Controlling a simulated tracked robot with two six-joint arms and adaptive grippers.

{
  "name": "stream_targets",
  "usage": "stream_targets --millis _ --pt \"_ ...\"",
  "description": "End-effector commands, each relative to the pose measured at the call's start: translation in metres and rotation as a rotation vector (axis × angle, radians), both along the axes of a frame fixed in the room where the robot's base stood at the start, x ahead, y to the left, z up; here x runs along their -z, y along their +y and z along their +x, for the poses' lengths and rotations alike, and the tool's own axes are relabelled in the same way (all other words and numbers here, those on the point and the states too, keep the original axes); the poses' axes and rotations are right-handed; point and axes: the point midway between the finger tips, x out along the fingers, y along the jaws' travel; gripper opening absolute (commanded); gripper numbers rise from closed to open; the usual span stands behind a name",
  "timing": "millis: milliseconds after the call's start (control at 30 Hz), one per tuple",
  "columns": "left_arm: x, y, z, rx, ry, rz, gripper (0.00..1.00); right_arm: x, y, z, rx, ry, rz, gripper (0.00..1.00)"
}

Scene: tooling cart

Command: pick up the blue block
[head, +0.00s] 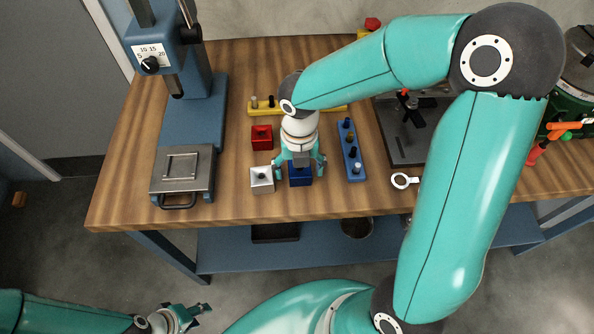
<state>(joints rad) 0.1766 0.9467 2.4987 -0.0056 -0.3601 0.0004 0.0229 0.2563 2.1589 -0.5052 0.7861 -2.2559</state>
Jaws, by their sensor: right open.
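The blue block (300,179) sits on the wooden table near its front edge, partly hidden by my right gripper above it. My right gripper (300,168) points down over the block and is open, with one finger to each side of it. Whether the fingers touch the block cannot be seen. My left gripper (186,316) is low at the bottom left, in front of the table and away from the block. Its jaw opening is not clear.
A white-grey block (262,180) stands close left of the blue block, with a red block (262,138) behind it. A blue peg strip (352,152) lies to the right and a yellow one (264,106) behind. A blue press (190,110) stands left.

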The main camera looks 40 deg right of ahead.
Motion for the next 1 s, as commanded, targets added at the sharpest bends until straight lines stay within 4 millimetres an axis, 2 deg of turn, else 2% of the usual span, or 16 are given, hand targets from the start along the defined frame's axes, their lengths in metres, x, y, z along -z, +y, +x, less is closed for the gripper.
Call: stream_targets --millis 267,700,1000 --pt "0.0001 0.0000 0.0000 0.000 0.000 0.000 0.40 0.0030 -0.0003 0.0001 0.001 -0.001 0.000 0.80" --pt "0.0001 -0.0001 -0.0001 0.000 0.000 0.000 0.40 0.0027 -0.0005 0.0002 0.001 -0.001 0.000 0.06" --pt "-0.0002 0.0001 0.0000 0.000 0.000 0.000 0.40 0.0010 -0.0004 0.0005 0.001 -0.003 0.001 0.06"
